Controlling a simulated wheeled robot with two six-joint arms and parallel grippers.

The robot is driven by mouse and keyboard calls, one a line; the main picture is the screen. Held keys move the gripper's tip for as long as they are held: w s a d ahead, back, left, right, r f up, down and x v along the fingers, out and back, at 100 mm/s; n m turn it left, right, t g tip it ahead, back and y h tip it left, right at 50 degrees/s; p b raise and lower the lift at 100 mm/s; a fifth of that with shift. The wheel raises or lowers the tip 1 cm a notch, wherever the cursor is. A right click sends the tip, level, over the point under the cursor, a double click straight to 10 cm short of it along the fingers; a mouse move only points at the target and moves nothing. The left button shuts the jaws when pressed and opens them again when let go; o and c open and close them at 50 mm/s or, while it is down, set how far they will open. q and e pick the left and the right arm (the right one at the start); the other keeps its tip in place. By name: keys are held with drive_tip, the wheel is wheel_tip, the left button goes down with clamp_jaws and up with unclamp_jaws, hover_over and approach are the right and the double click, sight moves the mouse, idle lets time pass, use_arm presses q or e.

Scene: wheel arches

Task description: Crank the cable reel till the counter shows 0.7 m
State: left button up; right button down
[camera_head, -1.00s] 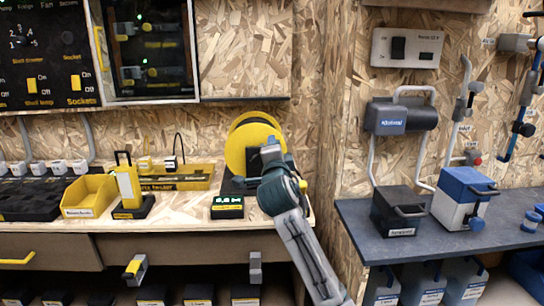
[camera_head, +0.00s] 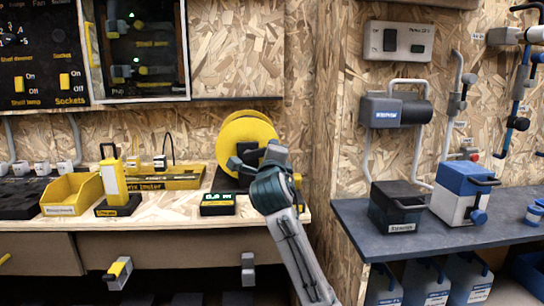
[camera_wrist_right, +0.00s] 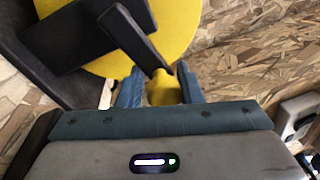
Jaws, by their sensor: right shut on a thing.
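The cable reel (camera_head: 246,128) is a yellow disc on a dark stand at the right end of the wooden bench. Its dark crank arm (camera_wrist_right: 133,37) crosses the yellow disc in the right wrist view and ends in a yellow handle (camera_wrist_right: 163,88). My right gripper (camera_wrist_right: 160,92) is shut on this handle, with a finger on either side. In the head view my right gripper (camera_head: 262,160) covers the lower front of the reel. The counter (camera_head: 217,204) is a small black and green box left of the reel. Its lit digits are too blurred to read surely. My left gripper is not in view.
A yellow bin (camera_head: 72,194), a yellow upright device (camera_head: 113,183) and a yellow tray (camera_head: 180,177) stand left on the bench. A chipboard wall panel (camera_head: 335,150) separates it from the grey shelf (camera_head: 390,240) with a black box (camera_head: 397,206) and a blue-white box (camera_head: 462,192).

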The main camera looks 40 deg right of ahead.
drive_tip(key=shift+r, duration=0.3)
drive_tip(key=c, duration=1.4)
unclamp_jaws()
drive_tip(key=shift+c, duration=0.2)
drive_tip(key=o, duration=0.3)
drive_tip(key=shift+w+a+f, duration=0.1)
drive_tip(key=p+v, duration=0.2)
drive_tip(key=v, duration=0.8)
drive_tip(key=shift+s+a, duration=0.2)
drive_tip(key=shift+s, duration=0.15)
drive_tip(key=shift+f, duration=0.1)
